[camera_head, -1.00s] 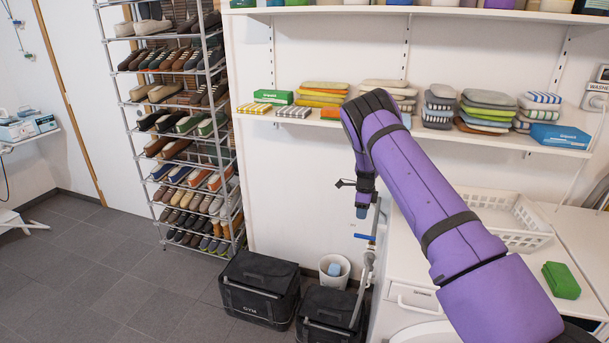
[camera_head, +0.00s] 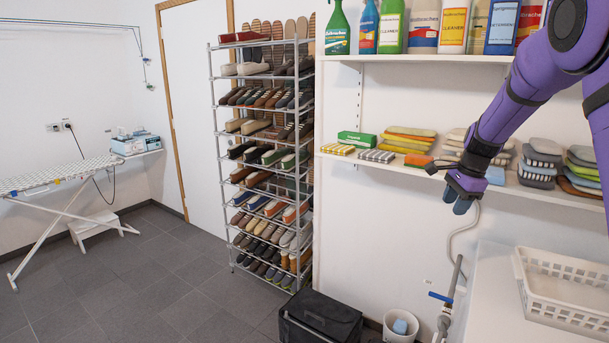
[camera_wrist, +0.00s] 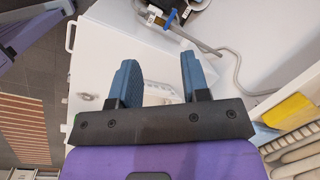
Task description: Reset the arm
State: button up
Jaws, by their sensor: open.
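My gripper (camera_head: 459,202) is at the end of my purple arm, in front of the lower wall shelf in the head view. It points downward and looks empty. In the wrist view its two blue fingers (camera_wrist: 157,85) stand well apart with nothing held between them. Behind them are a white surface and a grey hose. My arm bends down from the upper right of the head view and hides part of the shelves.
A tall shoe rack (camera_head: 212,130) stands left of the shelves. The lower shelf (camera_head: 395,168) holds folded cloths and sponges; the upper one (camera_head: 420,58) holds bottles. Below are a white basket (camera_head: 565,312), a black bag (camera_head: 322,312) and a bucket (camera_head: 388,330).

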jog(key=s+a+r+n+t, duration=0.1)
jog(key=s+a+r+n, duration=0.25)
jog(key=s+r, duration=0.5)
jog(key=s+a+r+n+t, duration=0.1)
jog(key=s+a+r+n, duration=0.35)
jog(key=s, duration=0.65)
jog(key=s+a+r+n+t+h, duration=0.1)
jog(key=s+n, duration=0.7)
jog(key=s, duration=1.3)
jog(key=shift+a+n, duration=0.2)
jog(key=shift+n, duration=0.2)
